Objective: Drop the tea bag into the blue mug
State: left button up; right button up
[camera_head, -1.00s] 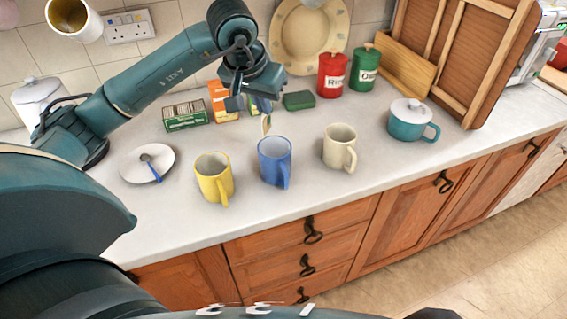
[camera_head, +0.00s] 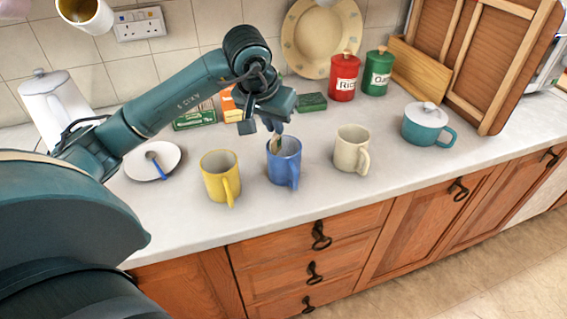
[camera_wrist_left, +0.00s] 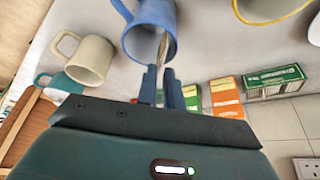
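The blue mug (camera_head: 284,165) stands upright on the worktop between a yellow mug (camera_head: 219,180) and a cream mug (camera_head: 350,152). My left gripper (camera_head: 268,127) is just above and behind its rim. In the left wrist view the two fingers (camera_wrist_left: 162,82) are close together, with the narrow tea bag (camera_wrist_left: 162,48) at their tips. The tea bag reaches into the mouth of the blue mug (camera_wrist_left: 150,28). My right gripper is not in view.
A saucer with a blue spoon (camera_head: 153,160) lies to the left. Red (camera_head: 344,76) and green (camera_head: 377,72) canisters stand at the back.

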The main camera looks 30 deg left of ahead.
pick_arm(q)
jog(key=o, duration=0.4)
jog(key=shift+r, duration=0.2)
jog(key=shift+s+r, duration=0.2)
jog(key=shift+r, duration=0.15)
jog(key=b+v, duration=0.1)
jog(key=v, duration=1.1)
